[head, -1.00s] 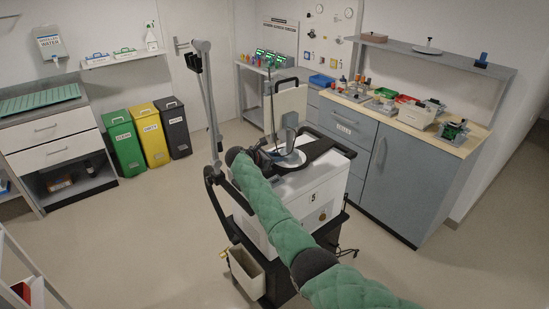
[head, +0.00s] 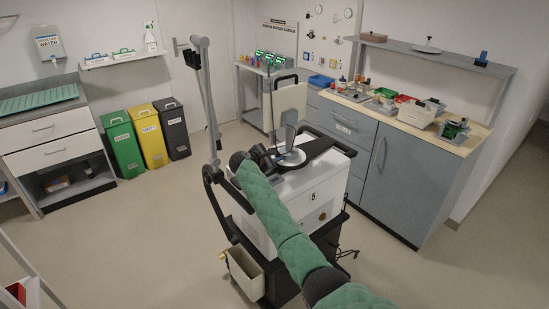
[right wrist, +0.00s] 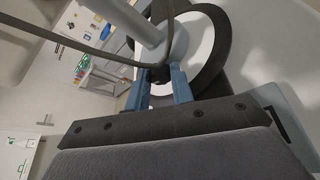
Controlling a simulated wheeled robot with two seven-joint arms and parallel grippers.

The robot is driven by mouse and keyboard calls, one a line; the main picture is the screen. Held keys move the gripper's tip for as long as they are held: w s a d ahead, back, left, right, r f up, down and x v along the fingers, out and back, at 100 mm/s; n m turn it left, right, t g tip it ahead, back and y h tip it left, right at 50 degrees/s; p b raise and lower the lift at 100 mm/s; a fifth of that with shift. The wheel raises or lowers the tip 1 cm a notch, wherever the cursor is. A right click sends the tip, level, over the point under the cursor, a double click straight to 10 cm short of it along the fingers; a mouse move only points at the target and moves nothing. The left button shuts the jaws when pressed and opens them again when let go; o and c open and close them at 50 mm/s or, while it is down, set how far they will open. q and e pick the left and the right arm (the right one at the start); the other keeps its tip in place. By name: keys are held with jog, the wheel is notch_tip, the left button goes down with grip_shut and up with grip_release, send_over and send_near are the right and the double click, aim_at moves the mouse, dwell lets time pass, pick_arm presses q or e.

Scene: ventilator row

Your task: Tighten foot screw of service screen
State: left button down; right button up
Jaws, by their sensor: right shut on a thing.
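The service screen (head: 289,103) appears as a pale upright panel with a dark top edge, above the white ventilator cart. A grey post (head: 287,138) rises from a round pale foot (head: 290,158) on the cart top. My right gripper (head: 272,158) reaches in low beside this foot. In the right wrist view its two blue fingers (right wrist: 160,88) are shut on a small dark foot screw (right wrist: 158,74) next to the grey post (right wrist: 135,22) and the dark ring around the foot. The screw is hidden in the head view. My left gripper is not in view.
The ventilator cart (head: 312,196) carries a tall grey arm (head: 208,95) on its left and a black handle (head: 330,141) on top. A thin dark cable (right wrist: 90,45) crosses the right wrist view. A workbench (head: 375,150) stands at right. Floor is clear at left.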

jog(key=o, duration=1)
jog(key=shift+s+a, duration=0.15)
jog(key=shift+s, duration=0.05)
jog(key=b+v, duration=0.2)
jog(key=v, duration=0.4)
jog(key=shift+s+a+r+b, duration=0.1)
jog(key=shift+a+r+b, duration=0.05)
jog(key=shift+b, duration=0.2)
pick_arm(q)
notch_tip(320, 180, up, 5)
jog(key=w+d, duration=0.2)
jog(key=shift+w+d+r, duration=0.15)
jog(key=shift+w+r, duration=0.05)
pick_arm(e)
jog(key=shift+s+a+r, duration=0.2)
jog(key=shift+s+a, duration=0.05)
jog(key=shift+s, duration=0.1)
